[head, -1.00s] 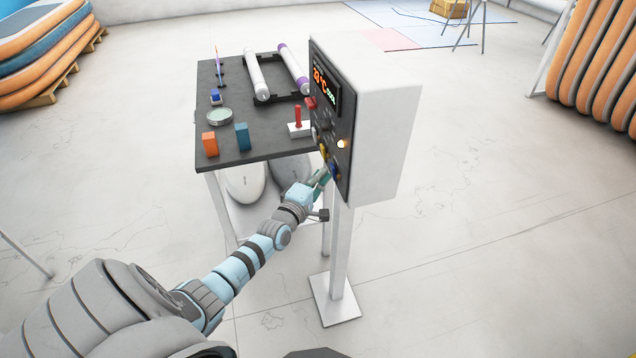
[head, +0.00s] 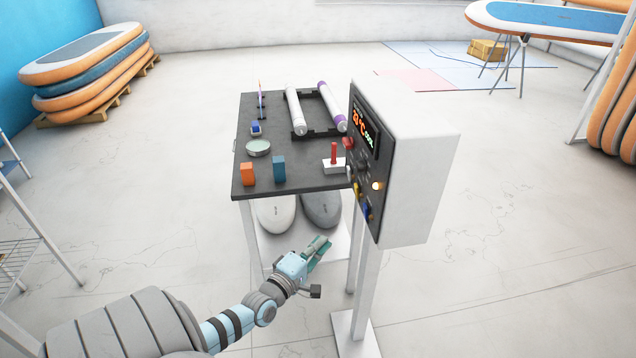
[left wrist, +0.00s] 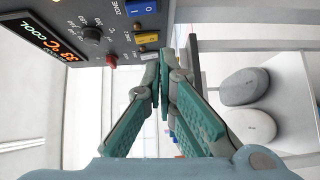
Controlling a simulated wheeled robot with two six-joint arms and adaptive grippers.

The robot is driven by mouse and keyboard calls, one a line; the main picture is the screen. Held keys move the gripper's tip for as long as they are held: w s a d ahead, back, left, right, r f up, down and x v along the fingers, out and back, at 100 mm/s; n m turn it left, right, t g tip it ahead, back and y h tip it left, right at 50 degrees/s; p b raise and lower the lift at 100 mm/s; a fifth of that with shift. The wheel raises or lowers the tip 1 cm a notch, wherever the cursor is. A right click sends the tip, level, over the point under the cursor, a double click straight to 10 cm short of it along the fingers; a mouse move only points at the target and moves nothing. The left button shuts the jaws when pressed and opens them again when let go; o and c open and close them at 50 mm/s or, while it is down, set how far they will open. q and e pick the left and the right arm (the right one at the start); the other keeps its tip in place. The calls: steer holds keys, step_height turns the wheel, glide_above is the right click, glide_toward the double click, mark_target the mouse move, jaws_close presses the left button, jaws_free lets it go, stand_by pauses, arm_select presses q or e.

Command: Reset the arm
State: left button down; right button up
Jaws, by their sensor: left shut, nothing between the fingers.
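My left arm comes in from the lower left in the head view. Its left gripper (head: 319,251) is shut and empty, below and to the left of the control box (head: 412,165) on its white post. In the left wrist view, the teal fingers of the left gripper (left wrist: 158,85) meet at their tips, and the control panel (left wrist: 98,22) with its knob, switches and lit display is at the upper left. The fingers look apart from the panel. My right gripper does not show.
A stack of boards (head: 85,68) is at the far left. Open floor lies behind the table.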

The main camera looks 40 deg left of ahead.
arm_select(q)
steer(key=shift+s, duration=0.4)
steer(key=shift+f, duration=0.1)
steer(key=s+d+f+m+g, duration=0.1)
steer(key=s+f+m+g, duration=0.55)
steer(key=f, duration=0.65)
steer(key=s+f+m+g, duration=0.3)
steer(key=s+f+m, duration=0.6)
steer(key=f, duration=0.4)
steer(key=s+d+f+m+g, duration=0.1)
steer(key=s+d+f+g, duration=0.1)
steer(key=s, duration=0.5)
steer(key=s+d+f+m+g+h, duration=0.1)
steer(key=s+d+f+m+g, duration=0.1)
steer(key=s+d+f, duration=0.3)
steer(key=s+d+f+m+g+h, duration=0.1)
steer(key=s+d+f, duration=0.3)
steer(key=s, duration=0.7)
steer(key=d+g, duration=0.1)
steer(key=d, duration=0.1)
steer(key=shift+d+g, duration=0.35)
steer(key=shift+d, duration=0.05)
